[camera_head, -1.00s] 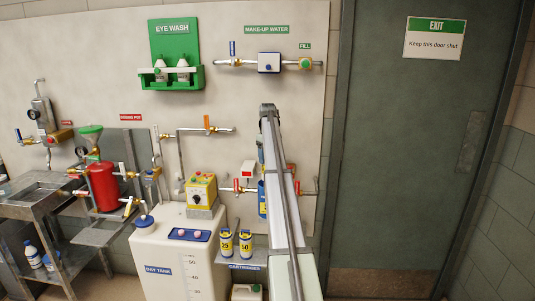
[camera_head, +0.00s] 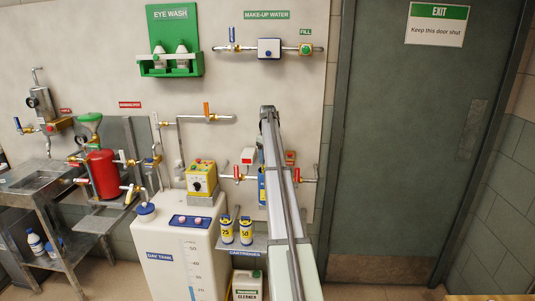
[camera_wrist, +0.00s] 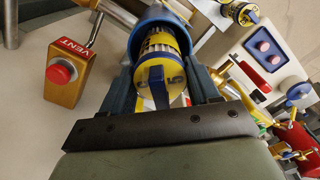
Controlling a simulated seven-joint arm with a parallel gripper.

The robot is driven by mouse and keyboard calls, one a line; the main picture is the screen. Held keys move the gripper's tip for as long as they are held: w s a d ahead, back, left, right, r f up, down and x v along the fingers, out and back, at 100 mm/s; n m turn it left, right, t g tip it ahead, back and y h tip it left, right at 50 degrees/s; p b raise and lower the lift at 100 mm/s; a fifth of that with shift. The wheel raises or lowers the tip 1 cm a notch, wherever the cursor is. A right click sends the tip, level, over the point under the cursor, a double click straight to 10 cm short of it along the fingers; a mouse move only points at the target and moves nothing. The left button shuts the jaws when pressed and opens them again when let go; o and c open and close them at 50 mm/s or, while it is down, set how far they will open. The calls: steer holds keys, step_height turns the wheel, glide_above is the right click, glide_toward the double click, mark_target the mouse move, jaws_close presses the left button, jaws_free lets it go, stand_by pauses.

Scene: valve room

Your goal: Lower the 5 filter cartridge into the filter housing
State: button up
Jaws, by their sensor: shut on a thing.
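The 5 filter cartridge (camera_wrist: 180,78) shows in the wrist view, with a yellow and blue cap, a blue grip tab and a pale pleated body. My gripper (camera_wrist: 160,88) is shut on it, with one dark finger on each side. The blue rim of the filter housing (camera_wrist: 165,18) curves around the cartridge's far end. I cannot tell how deep the cartridge sits in it. In the head view, part of the blue housing (camera_head: 262,188) shows beside my arm, which hides the gripper and the cartridge.
Cartridges 25 (camera_head: 227,230) and 50 (camera_head: 246,231) stand on the cartridges shelf (camera_head: 260,243), left of my arm. A vent block with a red button (camera_wrist: 62,72) is close on the left in the wrist view. The day tank (camera_head: 170,250) stands left of the shelf.

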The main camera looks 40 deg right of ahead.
steer(key=shift+f, duration=3.75)
steer(key=shift+s+a+f, duration=0.1)
steer(key=shift+s+f, duration=0.05)
steer(key=shift+f, duration=0.35)
steer(key=shift+s+a+f, duration=0.1)
steer(key=shift+f, duration=0.4)
steer(key=shift+s+f, duration=0.15)
steer(key=shift+f, duration=0.15)
steer(key=shift+s+a, duration=0.1)
steer(key=o, duration=1.4)
steer(key=shift+o, duration=0.8)
steer(key=r, duration=1.6)
steer(key=shift+w+r, duration=0.25)
steer(key=shift+r, duration=0.1)
